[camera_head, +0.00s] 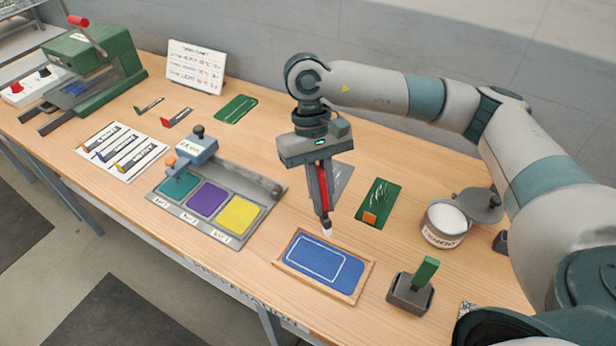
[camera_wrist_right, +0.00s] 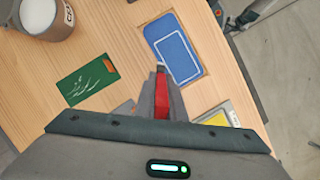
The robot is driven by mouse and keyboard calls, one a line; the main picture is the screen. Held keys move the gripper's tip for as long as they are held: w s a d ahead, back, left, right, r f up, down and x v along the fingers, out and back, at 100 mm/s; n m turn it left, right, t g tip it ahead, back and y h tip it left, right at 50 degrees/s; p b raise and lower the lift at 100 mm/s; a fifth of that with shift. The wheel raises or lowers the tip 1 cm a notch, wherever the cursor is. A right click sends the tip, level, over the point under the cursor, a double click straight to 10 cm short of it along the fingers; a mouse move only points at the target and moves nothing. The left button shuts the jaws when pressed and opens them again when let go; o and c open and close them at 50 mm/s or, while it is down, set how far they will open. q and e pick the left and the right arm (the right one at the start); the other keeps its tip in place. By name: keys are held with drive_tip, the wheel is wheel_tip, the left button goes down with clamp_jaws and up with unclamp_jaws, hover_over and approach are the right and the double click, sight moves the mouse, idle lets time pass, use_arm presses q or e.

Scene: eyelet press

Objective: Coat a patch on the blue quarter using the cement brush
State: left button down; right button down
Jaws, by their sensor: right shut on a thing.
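The blue quarter (camera_head: 322,264) lies flat in a shallow wooden frame (camera_head: 357,287) near the table's front edge. A white outline is drawn on it. The blue quarter also shows in the right wrist view (camera_wrist_right: 176,50). My right gripper (camera_head: 325,208) is shut on the brush (camera_head: 323,185), which has a red handle and a pale tip. The brush points down, with its tip just above or at the back edge of the frame; I cannot tell whether it touches. The red handle also shows between the fingers in the right wrist view (camera_wrist_right: 162,98). My left gripper is not in view.
An open cement can (camera_head: 444,224) with white contents stands to the right, beside a dark round lid (camera_head: 478,205). A green-handled tool stands in a grey block (camera_head: 408,295). A green board (camera_head: 378,203) lies behind. A tray of coloured pads (camera_head: 208,199) is at the left.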

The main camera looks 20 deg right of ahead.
drive_tip(key=shift+s+a+r+m+y, duration=0.1)
drive_tip(key=shift+a+r+m+y, duration=0.05)
drive_tip(key=shift+r+m+y, duration=0.3)
drive_tip(key=s+a+r+m+t+y+p, duration=0.1)
drive_tip(key=a+r+m+t+y+p, duration=0.1)
drive_tip(key=r+m+y, duration=0.4)
drive_tip(key=shift+s+a+r+m+t, duration=0.25)
drive_tip(key=shift+a+r+m+t, duration=0.3)
drive_tip(key=shift+r, duration=0.4)
drive_tip(key=shift+f, duration=0.1)
drive_tip(key=shift+f+b, duration=0.55)
drive_tip(key=shift+f, duration=1.85)
